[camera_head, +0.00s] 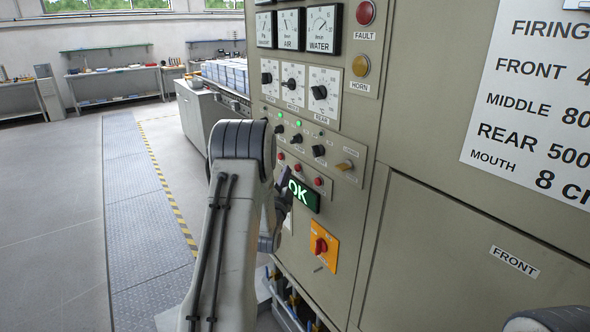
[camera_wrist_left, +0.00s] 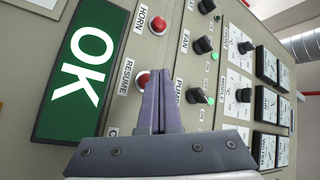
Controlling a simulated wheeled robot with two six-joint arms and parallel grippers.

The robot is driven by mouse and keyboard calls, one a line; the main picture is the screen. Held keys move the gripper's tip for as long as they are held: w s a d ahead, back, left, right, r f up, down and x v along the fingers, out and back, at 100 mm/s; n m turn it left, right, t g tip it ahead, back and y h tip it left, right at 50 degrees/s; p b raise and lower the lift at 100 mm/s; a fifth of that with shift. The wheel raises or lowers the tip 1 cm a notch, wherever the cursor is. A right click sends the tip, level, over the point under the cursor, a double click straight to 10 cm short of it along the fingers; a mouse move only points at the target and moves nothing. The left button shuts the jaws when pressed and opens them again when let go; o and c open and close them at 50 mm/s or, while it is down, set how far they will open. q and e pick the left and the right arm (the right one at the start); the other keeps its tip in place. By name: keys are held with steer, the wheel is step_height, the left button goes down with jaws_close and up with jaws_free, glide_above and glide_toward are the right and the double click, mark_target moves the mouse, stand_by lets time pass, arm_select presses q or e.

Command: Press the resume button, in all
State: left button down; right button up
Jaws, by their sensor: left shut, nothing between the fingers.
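The resume button (camera_wrist_left: 142,80) is a red dome beside its RESUME label (camera_wrist_left: 125,77) in the left wrist view. In the head view it appears to be the middle red button (camera_head: 298,167) of a row of three, above the green OK display (camera_head: 304,194). My left gripper (camera_wrist_left: 160,78) is shut and empty. Its tips overlap the right edge of the button in the wrist view; I cannot tell whether they touch it. In the head view my left gripper (camera_head: 285,180) is a small dark shape by the OK display, partly behind my arm. My right gripper is out of view.
A red horn button (camera_wrist_left: 158,24) is beside the resume button; the third is hidden by the fingers in the wrist view. Knobs (camera_wrist_left: 197,95) and gauges sit above. An orange switch plate (camera_head: 323,246) with a red knob is below. Open floor (camera_head: 50,220) lies left.

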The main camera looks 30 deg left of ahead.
arm_select(q)
steer(key=shift+w, duration=0.1)
stand_by(0.8)
steer(key=shift+w+d+b, duration=0.15)
steer(key=shift+w+b, duration=0.15)
steer(key=shift+b, duration=0.1)
steer(key=shift+w+d+b, duration=0.2)
steer(key=shift+w+b, duration=0.1)
steer(key=shift+w, duration=0.15)
stand_by(0.6)
steer(key=shift+s, duration=0.1)
steer(key=shift+s+a+b, duration=0.3)
steer(key=shift+s+b, duration=0.1)
steer(key=shift+s, duration=0.35)
steer(key=shift+s+a, duration=0.1)
